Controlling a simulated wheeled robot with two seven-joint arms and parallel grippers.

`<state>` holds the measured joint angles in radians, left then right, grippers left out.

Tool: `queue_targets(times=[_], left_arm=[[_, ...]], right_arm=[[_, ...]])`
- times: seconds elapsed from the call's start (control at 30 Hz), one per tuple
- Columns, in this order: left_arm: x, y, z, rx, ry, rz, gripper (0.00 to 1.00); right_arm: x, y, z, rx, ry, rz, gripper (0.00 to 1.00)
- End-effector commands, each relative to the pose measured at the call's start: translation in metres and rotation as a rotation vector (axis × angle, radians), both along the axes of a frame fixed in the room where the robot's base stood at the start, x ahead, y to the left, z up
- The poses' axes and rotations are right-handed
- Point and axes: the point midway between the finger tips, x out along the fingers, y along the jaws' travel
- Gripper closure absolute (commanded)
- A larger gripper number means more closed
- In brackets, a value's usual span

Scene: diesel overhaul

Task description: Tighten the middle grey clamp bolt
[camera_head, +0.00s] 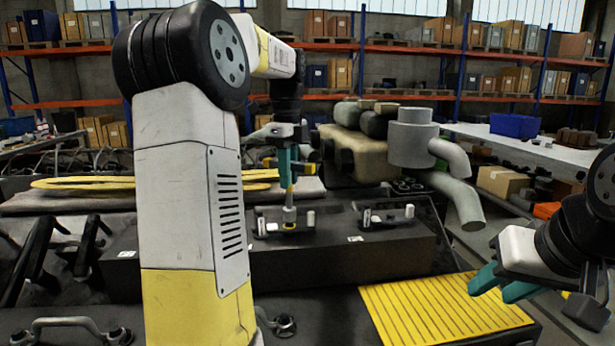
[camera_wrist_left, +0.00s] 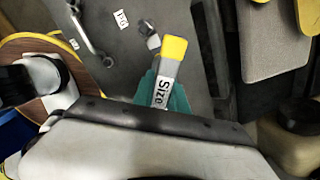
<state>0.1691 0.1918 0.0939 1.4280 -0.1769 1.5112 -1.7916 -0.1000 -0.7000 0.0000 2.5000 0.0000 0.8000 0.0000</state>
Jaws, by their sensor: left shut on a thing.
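My left gripper (camera_head: 287,165) has teal fingers shut on a tool (camera_head: 289,195), held upright above the clamp bracket (camera_head: 270,226) on the black block. In the left wrist view the tool (camera_wrist_left: 167,70) has a yellow end and a white label reading "Size". Its lower end reaches down to the middle of the bracket in the head view; I cannot tell whether it touches a bolt there. A grey bolt head (camera_wrist_left: 153,42) shows beside the yellow end in the wrist view. My right gripper (camera_head: 503,287) is open and empty above the yellow ribbed mat.
A second bracket (camera_head: 372,218) sits on the black block (camera_head: 330,265) to the right. Another handle bracket (camera_head: 62,322) lies front left. The yellow ribbed mat (camera_head: 440,310) is clear. A grey pipe assembly (camera_head: 412,140) stands behind. A blue bin (camera_head: 515,126) stands on the far-right table.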

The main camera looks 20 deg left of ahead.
Motion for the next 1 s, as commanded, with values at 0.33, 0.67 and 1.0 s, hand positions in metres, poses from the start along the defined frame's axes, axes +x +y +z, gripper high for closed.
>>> queue_targets(times=[0.33,0.67,1.0], left_arm=[[0.0003,-0.0003,0.0005,0.000,-0.002,0.326,1.00],[0.0004,-0.0003,0.0006,0.000,-0.001,0.638,1.00],[0.0005,0.0000,0.0005,0.000,-0.001,0.960,1.00]], right_arm=[[0.0000,0.0000,0.0000,0.000,0.000,0.000,0.62],[0.0000,0.0000,0.0000,0.000,0.000,0.000,0.62],[0.0000,0.0000,0.0000,0.000,0.000,0.000,0.62]])
